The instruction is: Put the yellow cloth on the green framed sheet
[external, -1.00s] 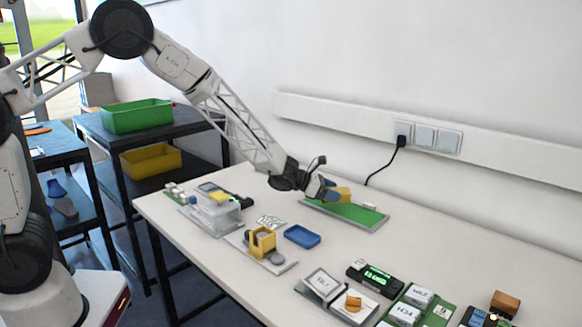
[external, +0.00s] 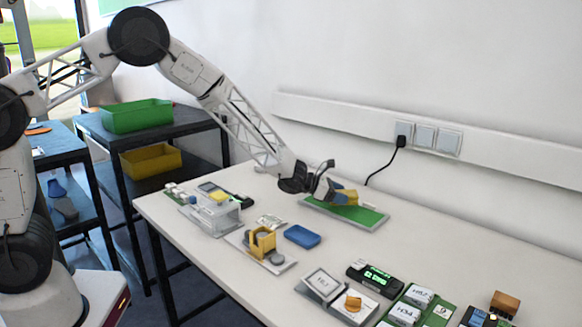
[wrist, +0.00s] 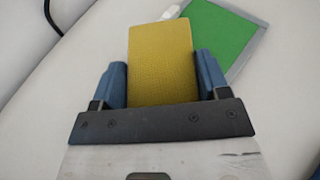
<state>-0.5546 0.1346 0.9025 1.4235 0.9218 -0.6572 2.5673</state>
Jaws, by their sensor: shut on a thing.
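The yellow cloth (wrist: 161,62) looks like a flat block between the two blue fingers of my gripper (wrist: 161,88) in the wrist view. My gripper is shut on it. In the external view the yellow cloth (external: 346,196) shows at the end of my gripper (external: 333,193), over the far left part of the green framed sheet (external: 362,214). In the wrist view the green framed sheet (wrist: 222,35), with its grey frame, lies to the upper right of the cloth. I cannot tell whether the cloth touches the sheet.
A blue tray (external: 302,236) and a yellow holder (external: 262,242) stand on the white table nearer the front. A black device with a green display (external: 375,277) stands at the front right. A black cable (external: 382,168) runs down the wall behind the sheet.

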